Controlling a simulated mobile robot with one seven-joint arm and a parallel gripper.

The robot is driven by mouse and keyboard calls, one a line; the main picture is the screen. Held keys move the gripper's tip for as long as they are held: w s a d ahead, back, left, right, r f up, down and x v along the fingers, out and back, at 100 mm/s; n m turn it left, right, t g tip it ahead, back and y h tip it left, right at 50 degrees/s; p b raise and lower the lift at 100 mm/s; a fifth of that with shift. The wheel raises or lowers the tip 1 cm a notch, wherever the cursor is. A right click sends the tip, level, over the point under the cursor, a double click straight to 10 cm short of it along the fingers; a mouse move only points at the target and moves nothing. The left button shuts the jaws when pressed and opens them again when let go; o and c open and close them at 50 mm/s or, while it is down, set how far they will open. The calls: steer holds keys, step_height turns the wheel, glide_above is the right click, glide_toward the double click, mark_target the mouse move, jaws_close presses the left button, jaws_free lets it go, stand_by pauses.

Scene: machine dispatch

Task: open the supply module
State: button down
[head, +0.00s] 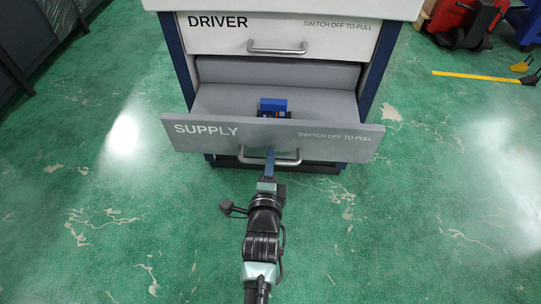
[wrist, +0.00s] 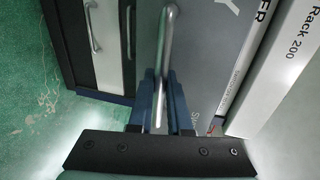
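The supply module is a grey drawer with a front (head: 215,137) marked SUPPLY, in the middle of the head view. It stands pulled out from the cabinet, and its inside shows. Its metal handle (head: 288,162) runs along the lower front; in the wrist view the handle (wrist: 168,35) stands upright in the picture. My gripper (head: 270,154) is at the handle, with its blue fingers (wrist: 164,78) close on either side of the bar, shut on it. A blue object (head: 273,105) lies inside the drawer, its lower part hidden by the drawer front.
The DRIVER drawer (head: 222,40) above is shut. Dark cabinets (head: 25,45) stand at the left, and red equipment (head: 455,20) and a yellow floor strip (head: 475,76) lie at the right. The green floor around the drawer is clear.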

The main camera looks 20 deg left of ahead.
steer(key=shift+s+f, duration=0.1)
steer(key=shift+s, duration=0.1)
steer(key=c, duration=0.9)
jaws_free()
steer(key=shift+o, duration=0.2)
steer(key=shift+s+d, duration=0.1)
steer(key=shift+s, duration=0.05)
steer(key=p+v, duration=0.5)
steer(key=v, duration=0.7)
steer(key=shift+s, duration=0.35)
steer(key=shift+d, duration=0.1)
